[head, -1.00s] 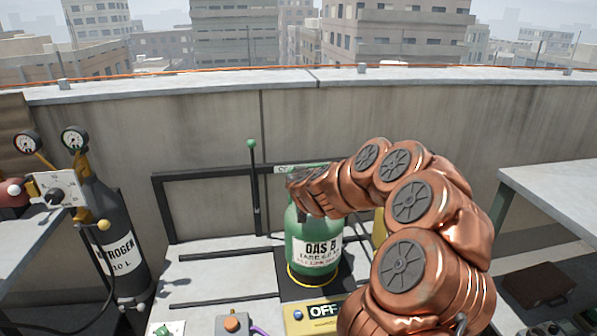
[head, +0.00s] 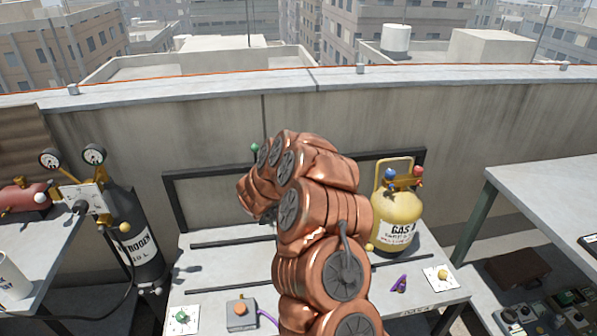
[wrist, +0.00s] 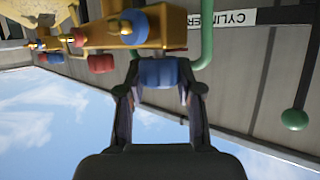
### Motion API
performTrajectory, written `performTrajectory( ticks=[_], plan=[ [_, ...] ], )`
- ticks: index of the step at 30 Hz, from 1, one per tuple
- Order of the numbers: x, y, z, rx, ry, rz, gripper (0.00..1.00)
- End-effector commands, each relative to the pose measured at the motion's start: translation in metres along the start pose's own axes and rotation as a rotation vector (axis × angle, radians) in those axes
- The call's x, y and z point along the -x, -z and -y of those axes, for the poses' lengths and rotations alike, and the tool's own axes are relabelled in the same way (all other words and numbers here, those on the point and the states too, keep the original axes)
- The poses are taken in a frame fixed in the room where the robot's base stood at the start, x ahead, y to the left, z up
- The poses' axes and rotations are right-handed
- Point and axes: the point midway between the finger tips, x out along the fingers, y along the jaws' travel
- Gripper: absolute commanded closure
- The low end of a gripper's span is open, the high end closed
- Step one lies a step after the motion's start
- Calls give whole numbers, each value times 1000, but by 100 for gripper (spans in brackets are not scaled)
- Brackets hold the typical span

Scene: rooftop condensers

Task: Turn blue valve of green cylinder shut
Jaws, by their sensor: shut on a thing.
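In the wrist view my gripper (wrist: 159,88) has its two fingers on either side of a blue valve knob (wrist: 158,71), shut on it. The knob sits on a brass valve body (wrist: 175,22) inside the green handle (wrist: 207,45) of the green cylinder. A red knob (wrist: 101,63) sits to its left, and a round blue part (wrist: 133,27) shows on the brass body. In the head view my arm hides the green cylinder, and my fingers are out of sight behind it. How far the valve is turned cannot be told.
A yellow cylinder (head: 397,220) with blue and red knobs stands right of my arm. A dark nitrogen cylinder (head: 133,240) with gauges stands left. A green ball-topped lever (wrist: 295,119) is near the handle. The bench (head: 205,270) holds small control boxes.

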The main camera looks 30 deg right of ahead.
Motion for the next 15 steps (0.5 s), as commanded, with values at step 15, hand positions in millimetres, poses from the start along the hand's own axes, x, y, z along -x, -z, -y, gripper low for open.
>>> performTrajectory(
  ticks=[15],
  plan=[
    [0, 1, -1, -114, -274, -3, 100]
  ],
)
